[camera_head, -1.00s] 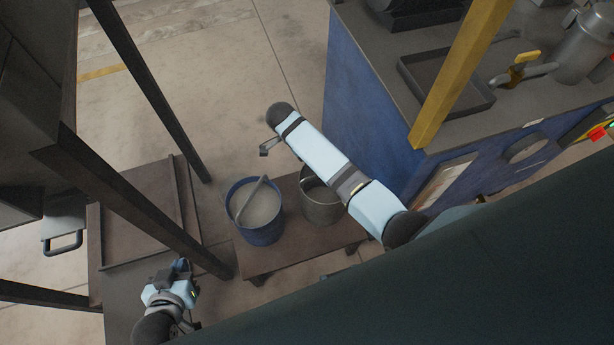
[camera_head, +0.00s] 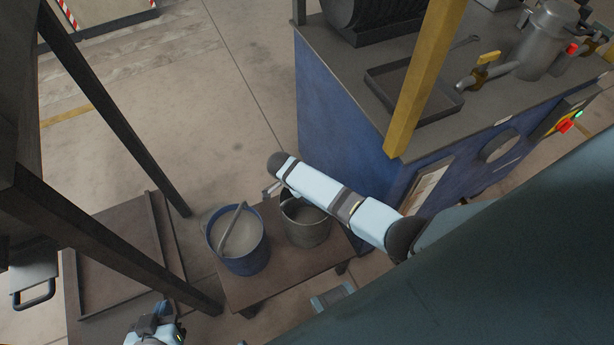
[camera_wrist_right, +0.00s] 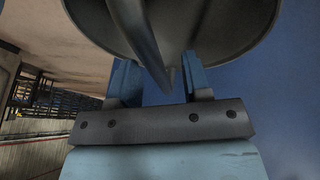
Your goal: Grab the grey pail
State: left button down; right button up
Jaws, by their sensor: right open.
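The grey pail (camera_head: 306,228) stands on a low brown platform (camera_head: 275,281), right of a blue bucket (camera_head: 238,258). My right arm crosses above it and hides part of its rim. In the right wrist view the grey pail (camera_wrist_right: 225,30) fills the top of the picture, and its handle (camera_wrist_right: 137,35) comes down between the fingers of my right gripper (camera_wrist_right: 158,80). These fingers are apart and do not grip the handle. My left gripper (camera_head: 164,312) is at the bottom left of the head view, away from the pails, its jaws too unclear to judge.
The blue bucket, with pale contents and a handle, stands close left of the pail. A blue machine (camera_head: 345,120) with a grey top stands behind and to the right. A yellow post (camera_head: 428,80) rises there. Dark frame legs (camera_head: 110,115) are at left.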

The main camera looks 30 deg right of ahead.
jog(key=shift+s+d+f, duration=0.1)
jog(key=shift+f, duration=0.3)
grip_shut()
jog(key=shift+r, duration=0.1)
dwell(1.0)
